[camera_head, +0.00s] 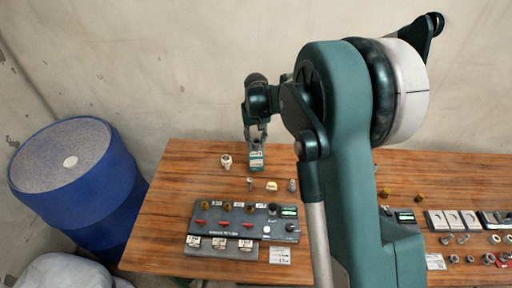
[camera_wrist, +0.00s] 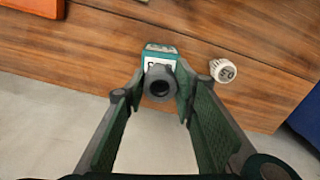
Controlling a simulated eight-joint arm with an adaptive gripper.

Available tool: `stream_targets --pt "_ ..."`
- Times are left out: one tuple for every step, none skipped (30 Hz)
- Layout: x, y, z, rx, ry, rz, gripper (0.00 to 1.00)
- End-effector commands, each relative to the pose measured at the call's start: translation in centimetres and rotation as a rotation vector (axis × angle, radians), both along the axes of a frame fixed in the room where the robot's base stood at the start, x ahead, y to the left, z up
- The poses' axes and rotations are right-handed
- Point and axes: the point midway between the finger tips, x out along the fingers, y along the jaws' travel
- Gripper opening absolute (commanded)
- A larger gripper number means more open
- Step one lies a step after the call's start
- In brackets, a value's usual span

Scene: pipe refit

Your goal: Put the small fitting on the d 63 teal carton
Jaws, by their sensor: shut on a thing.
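My gripper (camera_head: 257,143) is shut on the small fitting, a grey ring-like piece with a dark bore (camera_wrist: 160,84). In the wrist view the fitting sits between the two fingertips (camera_wrist: 159,96). The teal carton (camera_head: 256,164), with a white label, stands near the table's back edge. In the wrist view the carton (camera_wrist: 160,49) shows just beyond the fitting and is partly covered by it. The gripper is directly above the carton in the head view. I cannot tell whether the fitting touches the carton's top.
A white ribbed fitting (camera_head: 226,161) stands left of the carton; it also shows in the wrist view (camera_wrist: 222,70). Several small parts (camera_head: 271,186) stand in front, then a dark control panel (camera_head: 245,222). A blue drum (camera_head: 75,170) is left of the table.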

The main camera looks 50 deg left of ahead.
Motion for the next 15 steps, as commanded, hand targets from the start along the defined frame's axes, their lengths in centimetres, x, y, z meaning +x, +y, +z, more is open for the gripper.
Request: stream_targets --pt "0.0 0.0 -0.5 0.000 0.000 0.000 0.15" --pt "0.0 0.0 -0.9 0.000 0.000 0.000 0.15" --pt "0.0 0.0 -1.3 0.000 0.000 0.000 0.15" --pt "0.0 0.0 -1.6 0.000 0.000 0.000 0.15" --pt "0.0 0.0 -1.9 0.000 0.000 0.000 0.15" --pt "0.0 0.0 -2.3 0.000 0.000 0.000 0.15" --pt "0.0 0.0 -2.6 0.000 0.000 0.000 0.15" --pt "0.0 0.0 -2.8 0.000 0.000 0.000 0.15" --pt "0.0 0.0 -2.9 0.000 0.000 0.000 0.15" --pt "0.0 0.0 -3.0 0.000 0.000 0.000 0.15" --pt "0.0 0.0 -3.0 0.000 0.000 0.000 0.15" --pt "0.0 0.0 -3.1 0.000 0.000 0.000 0.15" --pt "0.0 0.0 -3.1 0.000 0.000 0.000 0.15" --pt "0.0 0.0 -3.1 0.000 0.000 0.000 0.15" --pt "0.0 0.0 -3.0 0.000 0.000 0.000 0.15"
